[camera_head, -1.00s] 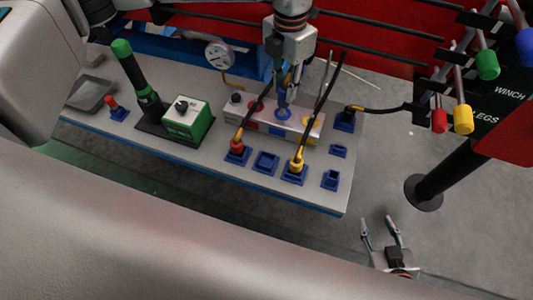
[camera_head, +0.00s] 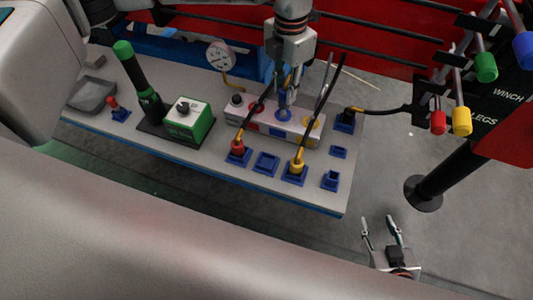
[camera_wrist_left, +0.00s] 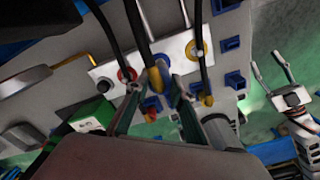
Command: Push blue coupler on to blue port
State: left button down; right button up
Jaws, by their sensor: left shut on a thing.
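The white port block (camera_head: 250,121) carries red, blue and yellow ports. My left gripper (camera_head: 286,97) comes down from the top over its middle, shut on the blue coupler. The coupler is mostly hidden by the fingers; its yellow-ended hose (camera_wrist_left: 155,70) shows between them in the wrist view. The blue port (camera_head: 283,114) lies directly below the fingertips, partly covered. I cannot tell whether coupler and port touch or how far they are joined. My right gripper (camera_head: 382,228) is open and empty, off the panel's front right corner; the wrist view shows it too (camera_wrist_left: 270,75).
A red coupler (camera_head: 237,147) and a yellow coupler (camera_head: 297,167) sit in blue holders in front of the block, their black hoses rising beside my left gripper. An empty blue holder (camera_head: 265,163) lies between them. A green-handled lever (camera_head: 138,75) and gauge (camera_head: 220,55) stand left.

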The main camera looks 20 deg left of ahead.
pick_arm(q)
jog(key=shift+f+b, duration=0.3)
jog(key=shift+f, duration=1.1)
dwell(0.4)
jog(key=c, duration=1.7)
grip_release()
jog(key=shift+r+p, duration=1.65)
jog(key=shift+r, duration=0.9)
jog(key=shift+f, duration=0.1)
notch_tip(320, 180, up, 12)
jog(key=shift+r, duration=0.1)
jog(key=shift+s, duration=0.1)
